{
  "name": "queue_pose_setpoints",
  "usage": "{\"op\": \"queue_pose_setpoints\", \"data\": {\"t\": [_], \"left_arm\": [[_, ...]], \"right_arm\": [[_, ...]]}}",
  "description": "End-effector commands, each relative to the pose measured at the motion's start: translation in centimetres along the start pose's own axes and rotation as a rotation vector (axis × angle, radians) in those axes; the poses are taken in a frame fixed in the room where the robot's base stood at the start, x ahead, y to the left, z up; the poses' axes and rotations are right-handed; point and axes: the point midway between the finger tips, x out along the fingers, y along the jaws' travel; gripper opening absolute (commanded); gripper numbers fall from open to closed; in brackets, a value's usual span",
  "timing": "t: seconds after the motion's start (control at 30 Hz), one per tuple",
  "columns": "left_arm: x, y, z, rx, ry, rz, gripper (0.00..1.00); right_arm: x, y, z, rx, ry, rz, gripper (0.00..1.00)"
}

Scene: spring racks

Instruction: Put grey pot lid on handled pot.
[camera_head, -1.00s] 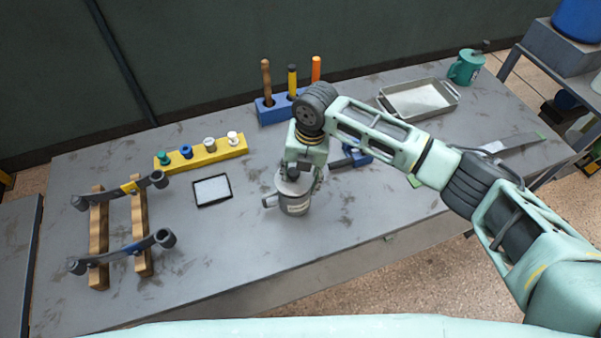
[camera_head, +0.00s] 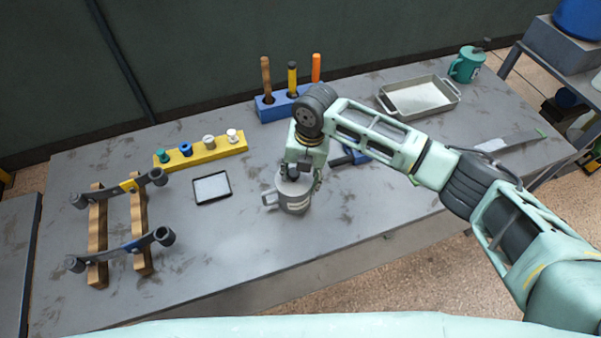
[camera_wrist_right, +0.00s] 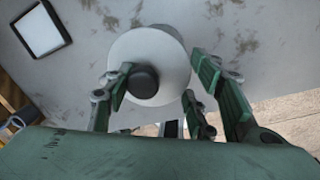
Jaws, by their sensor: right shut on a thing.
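The grey handled pot (camera_head: 294,206) stands upright on the workbench, with its handle at the left. The grey pot lid (camera_head: 292,185) is a round disc with a black knob, at the top of the pot under my right gripper (camera_head: 300,172). In the right wrist view the lid (camera_wrist_right: 148,52) covers most of the pot, with a darker part of the pot (camera_wrist_right: 168,31) showing behind its far edge. My right gripper (camera_wrist_right: 160,92) is shut on the lid at its black knob. I cannot tell whether the lid touches the rim all around. My left gripper is not in view.
A black-framed white pad (camera_head: 212,188) lies left of the pot. Beyond it are a yellow peg block (camera_head: 202,153) and a blue tool holder (camera_head: 270,109). A wooden spring rack (camera_head: 98,233) stands at the left.

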Motion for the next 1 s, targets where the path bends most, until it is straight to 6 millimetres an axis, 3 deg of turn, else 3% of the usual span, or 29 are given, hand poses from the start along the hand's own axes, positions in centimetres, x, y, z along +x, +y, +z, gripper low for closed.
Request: {"op": "queue_pose_setpoints", "data": {"t": [0.27, 0.3, 0.53, 0.77, 1.0], "left_arm": [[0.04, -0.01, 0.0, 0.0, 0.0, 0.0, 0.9], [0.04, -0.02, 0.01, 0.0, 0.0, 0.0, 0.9], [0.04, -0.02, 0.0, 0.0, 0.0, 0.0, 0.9], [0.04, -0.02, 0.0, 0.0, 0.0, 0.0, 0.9], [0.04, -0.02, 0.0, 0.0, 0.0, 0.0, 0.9]], "right_arm": [[0.17, 0.01, 0.0, 0.0, 0.0, 0.001, 0.25], [0.17, 0.01, 0.0, 0.0, 0.0, 0.001, 0.51], [0.17, 0.0, -0.01, 0.0, 0.0, 0.0, 0.72], [0.17, -0.01, -0.01, 0.0, 0.0, 0.0, 0.73], [0.19, -0.03, -0.01, 0.0, 0.0, 0.0, 0.92]]}}
